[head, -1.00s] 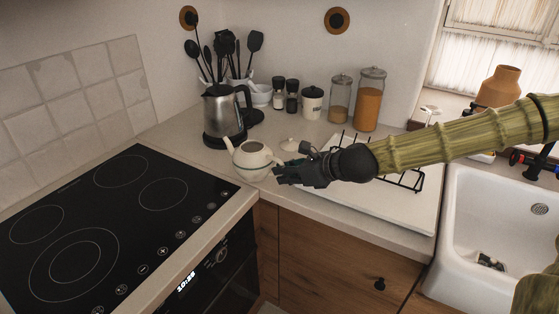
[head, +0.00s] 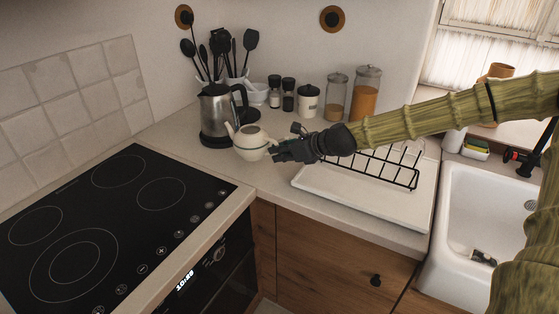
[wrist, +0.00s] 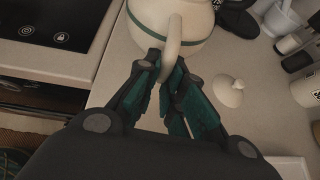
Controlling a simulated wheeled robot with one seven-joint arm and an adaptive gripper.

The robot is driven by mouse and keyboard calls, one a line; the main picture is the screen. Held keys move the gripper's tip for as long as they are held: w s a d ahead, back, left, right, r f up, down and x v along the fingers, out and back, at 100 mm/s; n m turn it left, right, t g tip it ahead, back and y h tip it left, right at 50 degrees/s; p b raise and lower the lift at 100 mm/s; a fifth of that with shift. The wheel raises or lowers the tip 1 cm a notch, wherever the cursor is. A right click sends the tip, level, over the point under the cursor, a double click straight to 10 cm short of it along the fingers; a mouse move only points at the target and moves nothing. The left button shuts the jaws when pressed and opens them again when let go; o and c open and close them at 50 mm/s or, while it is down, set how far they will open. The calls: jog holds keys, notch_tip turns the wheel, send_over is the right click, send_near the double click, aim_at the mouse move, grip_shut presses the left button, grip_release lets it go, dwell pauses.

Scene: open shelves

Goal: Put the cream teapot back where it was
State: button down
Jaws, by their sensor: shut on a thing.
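The cream teapot (head: 250,144) with a dark green band is beside the steel kettle on the counter's corner area, spout toward the kettle. I cannot tell whether its base touches the counter. My gripper (head: 277,151) is at its right side, shut on its handle. In the wrist view the teapot's body (wrist: 148,22) is at the top, its handle (wrist: 173,45) running down between my fingertips (wrist: 168,75). A small cream lid (wrist: 231,92) lies apart on the counter to the right; in the head view I cannot make it out.
The kettle (head: 217,112) stands close behind the teapot. A black hob (head: 110,215) is at left. A white board with a black wire rack (head: 360,200) lies right, before the sink (head: 455,235). Jars (head: 365,95) and a utensil pot line the wall. Bare counter (head: 180,140) lies left of the kettle.

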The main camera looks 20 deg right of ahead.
jog(key=shift+w, duration=0.3)
jog(key=shift+f, duration=1.65)
jog(key=c, duration=1.5)
grip_release()
jog(key=shift+s+f, duration=0.1)
jog(key=shift+d, duration=0.1)
jog(key=shift+p+v, duration=0.3)
jog(key=shift+v, duration=0.95)
jog(key=shift+p+v, duration=0.55)
jog(key=shift+v, duration=4.15)
